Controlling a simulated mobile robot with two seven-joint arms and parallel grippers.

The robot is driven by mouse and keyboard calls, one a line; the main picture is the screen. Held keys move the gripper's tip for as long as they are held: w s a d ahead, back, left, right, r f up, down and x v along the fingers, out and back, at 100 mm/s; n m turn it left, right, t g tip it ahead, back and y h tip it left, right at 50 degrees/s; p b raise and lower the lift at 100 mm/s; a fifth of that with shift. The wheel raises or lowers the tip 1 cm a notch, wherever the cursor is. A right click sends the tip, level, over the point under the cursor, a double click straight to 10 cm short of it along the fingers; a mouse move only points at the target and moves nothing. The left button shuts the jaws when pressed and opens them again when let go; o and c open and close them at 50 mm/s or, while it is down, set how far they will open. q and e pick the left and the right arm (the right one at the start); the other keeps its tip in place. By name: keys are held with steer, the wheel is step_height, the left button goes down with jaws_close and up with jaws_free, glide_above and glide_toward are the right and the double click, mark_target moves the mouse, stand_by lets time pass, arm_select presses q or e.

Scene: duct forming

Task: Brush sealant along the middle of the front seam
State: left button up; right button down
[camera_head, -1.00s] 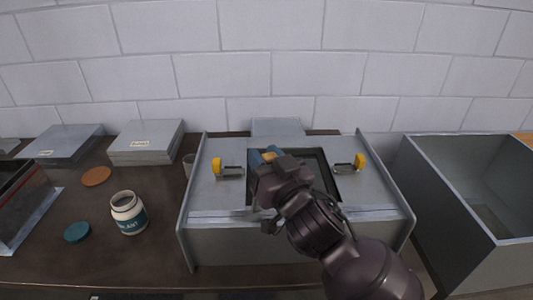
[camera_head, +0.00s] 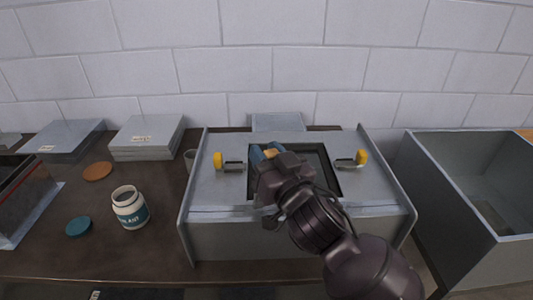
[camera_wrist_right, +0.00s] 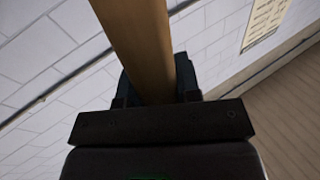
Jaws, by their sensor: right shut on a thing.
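My right gripper (camera_head: 268,156) is over the grey metal duct form (camera_head: 228,190), at the left side of its dark square opening (camera_head: 322,172). It is shut on a tan wooden handle (camera_wrist_right: 138,40), which fills the jaws in the right wrist view. I take this to be the brush; its bristles are hidden. The front seam (camera_head: 350,210) runs along the front edge of the form's top, and my right wrist covers part of it. The open sealant jar (camera_head: 130,212) stands on the bench to the left. My left gripper does not show.
A teal lid (camera_head: 79,226) and an orange-brown disc (camera_head: 98,171) lie on the bench (camera_head: 110,255). Two yellow-handled clamps (camera_head: 218,160) (camera_head: 362,158) sit on the form. Grey sheet stacks (camera_head: 146,138) stand at the back left. A large open bin (camera_head: 455,225) stands at right.

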steer(key=shift+f, duration=0.3)
steer(key=shift+f, duration=0.15)
stand_by(0.6)
steer(key=shift+d, duration=0.2)
steer(key=shift+d, duration=0.65)
steer(key=shift+d+p, duration=0.45)
steer(key=shift+d, duration=0.35)
